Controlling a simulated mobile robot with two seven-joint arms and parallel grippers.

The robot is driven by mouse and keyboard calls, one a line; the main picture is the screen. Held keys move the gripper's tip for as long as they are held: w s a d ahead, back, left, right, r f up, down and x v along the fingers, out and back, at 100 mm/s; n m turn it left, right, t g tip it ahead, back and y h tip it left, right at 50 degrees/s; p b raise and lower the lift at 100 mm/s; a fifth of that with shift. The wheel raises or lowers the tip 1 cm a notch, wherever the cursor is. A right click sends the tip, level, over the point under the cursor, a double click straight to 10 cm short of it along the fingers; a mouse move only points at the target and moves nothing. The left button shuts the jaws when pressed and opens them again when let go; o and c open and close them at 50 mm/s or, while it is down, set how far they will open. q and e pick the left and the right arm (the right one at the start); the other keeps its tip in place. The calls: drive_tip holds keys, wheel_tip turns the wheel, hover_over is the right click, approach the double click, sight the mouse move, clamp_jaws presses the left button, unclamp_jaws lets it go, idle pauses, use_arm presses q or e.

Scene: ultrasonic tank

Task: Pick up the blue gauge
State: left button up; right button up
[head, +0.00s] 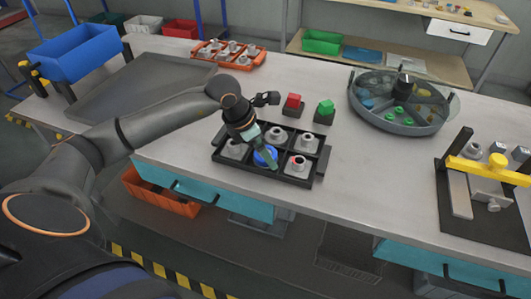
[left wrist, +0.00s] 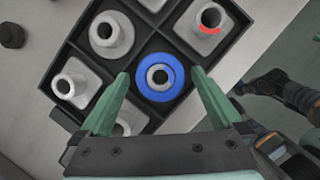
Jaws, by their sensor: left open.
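The blue gauge (left wrist: 155,92), a round blue disc with a grey hub, sits in a compartment of the black divided tray (left wrist: 63,32). It also shows in the head view (head: 262,157), partly covered by my gripper. My left gripper (left wrist: 158,85) is open, with one green finger on each side of the blue gauge in the left wrist view. I cannot tell whether the fingers touch it. The tray (head: 316,178) also holds several grey fittings, one with a red mark (head: 297,168).
A red block (head: 293,101) and a green block (head: 325,107) stand on dark bases behind the tray. A round divided tank (head: 400,125) stands to the right. An orange tray of grey parts (head: 245,63) lies at the back. A yellow-clamp fixture (head: 480,170) is far right.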

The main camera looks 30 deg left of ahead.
use_arm(q)
drive_tip(key=shift+c, duration=0.4)
drive_tip(key=c, duration=1.5)
